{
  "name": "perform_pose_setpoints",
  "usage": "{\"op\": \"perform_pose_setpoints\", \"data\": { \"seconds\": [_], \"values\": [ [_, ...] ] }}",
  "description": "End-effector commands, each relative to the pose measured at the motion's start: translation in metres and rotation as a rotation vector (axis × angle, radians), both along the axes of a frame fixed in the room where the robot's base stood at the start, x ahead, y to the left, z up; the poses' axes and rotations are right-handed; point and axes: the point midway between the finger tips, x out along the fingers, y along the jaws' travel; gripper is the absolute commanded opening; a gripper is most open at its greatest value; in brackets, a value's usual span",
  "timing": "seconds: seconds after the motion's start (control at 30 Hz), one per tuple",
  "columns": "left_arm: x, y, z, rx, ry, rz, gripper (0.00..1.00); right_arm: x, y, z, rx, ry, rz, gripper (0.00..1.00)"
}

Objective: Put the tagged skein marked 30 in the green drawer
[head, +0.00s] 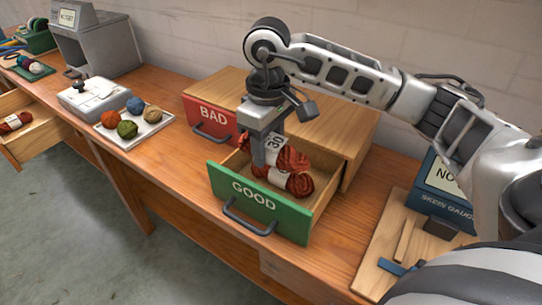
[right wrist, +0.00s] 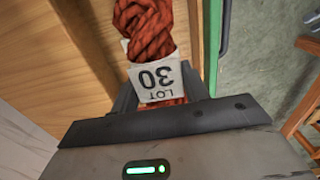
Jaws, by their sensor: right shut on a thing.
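The rust-red skein (head: 290,172) with a white tag is in the open green drawer (head: 258,202) labelled GOOD. In the right wrist view the skein (right wrist: 147,30) shows its tag (right wrist: 158,80), which reads LOT 30 upside down. My right gripper (head: 266,160) points down into the drawer and is shut on the skein near the tag. Whether the skein touches the drawer floor is hard to tell. The gripper's lower fingers (right wrist: 155,92) are partly hidden by its own body in the right wrist view. My left gripper is not in view.
A shut red drawer (head: 211,121) labelled BAD is left of the green one. A tray (head: 157,124) of coloured wool balls stands further left. An open wooden drawer (head: 40,134) at far left holds another red skein. A blue skein gauge (head: 447,192) stands at right.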

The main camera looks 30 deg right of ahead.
Motion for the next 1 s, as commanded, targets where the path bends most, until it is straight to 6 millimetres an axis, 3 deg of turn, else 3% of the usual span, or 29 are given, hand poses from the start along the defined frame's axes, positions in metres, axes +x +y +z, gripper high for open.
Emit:
{"op": "perform_pose_setpoints", "data": {
  "seconds": [0.3,0.67,0.7,0.77,1.0],
  "values": [
    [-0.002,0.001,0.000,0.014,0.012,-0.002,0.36,-0.004,-0.004,-0.035,-0.001,0.002,0.000,0.23],
    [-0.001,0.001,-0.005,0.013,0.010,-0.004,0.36,-0.003,-0.004,-0.041,-0.001,0.001,0.000,0.23],
    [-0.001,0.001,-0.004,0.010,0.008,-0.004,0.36,-0.003,-0.004,-0.041,-0.001,0.001,0.000,0.48],
    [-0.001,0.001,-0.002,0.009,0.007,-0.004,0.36,-0.003,-0.004,-0.040,-0.001,0.001,0.000,0.64],
    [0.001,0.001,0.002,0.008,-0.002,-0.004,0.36,-0.003,-0.004,-0.039,-0.001,0.001,0.000,0.67]
  ]
}}
